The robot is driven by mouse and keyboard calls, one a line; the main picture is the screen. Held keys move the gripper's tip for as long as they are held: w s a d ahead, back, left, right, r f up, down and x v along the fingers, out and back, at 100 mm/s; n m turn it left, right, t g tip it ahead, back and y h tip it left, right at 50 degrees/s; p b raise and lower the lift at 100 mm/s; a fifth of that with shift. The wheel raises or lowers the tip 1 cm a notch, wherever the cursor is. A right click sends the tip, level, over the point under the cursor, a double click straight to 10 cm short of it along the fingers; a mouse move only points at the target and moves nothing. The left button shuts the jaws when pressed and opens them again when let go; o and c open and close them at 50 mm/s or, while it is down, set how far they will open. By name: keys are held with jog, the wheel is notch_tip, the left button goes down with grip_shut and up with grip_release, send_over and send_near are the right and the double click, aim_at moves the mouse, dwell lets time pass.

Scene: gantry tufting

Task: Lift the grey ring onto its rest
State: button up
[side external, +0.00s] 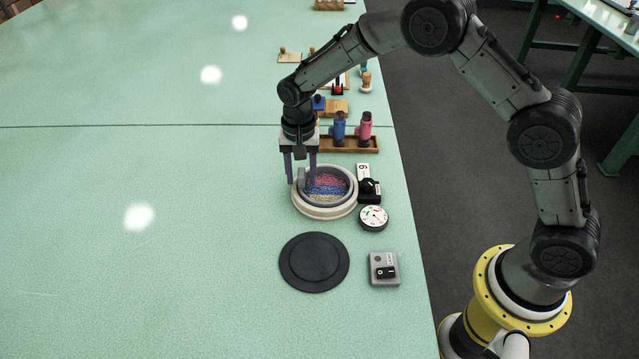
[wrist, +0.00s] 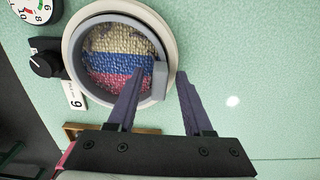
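The grey ring (side external: 351,177) sits in a round cream base (side external: 318,213); yellow, blue and red tufted material (side external: 325,190) shows inside it. In the wrist view the ring (wrist: 84,38) has a grey block-like tab (wrist: 160,80) on its wall. My gripper (side external: 301,184) is down at the ring's left side. In the wrist view my gripper (wrist: 159,77) is open, with one finger over the inside of the ring and the other outside, the tab between them with a gap. A black stepped round disc (side external: 314,262), possibly the rest, lies empty in front of the base.
A round dial (side external: 373,217) and a black knob with a white number plate (side external: 363,172) stand close right of the base. A grey switch box (side external: 384,269) is right of the disc. A wooden tray (side external: 348,144) with blue and pink items stands behind. The table's left is clear.

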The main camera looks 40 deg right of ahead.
grip_shut()
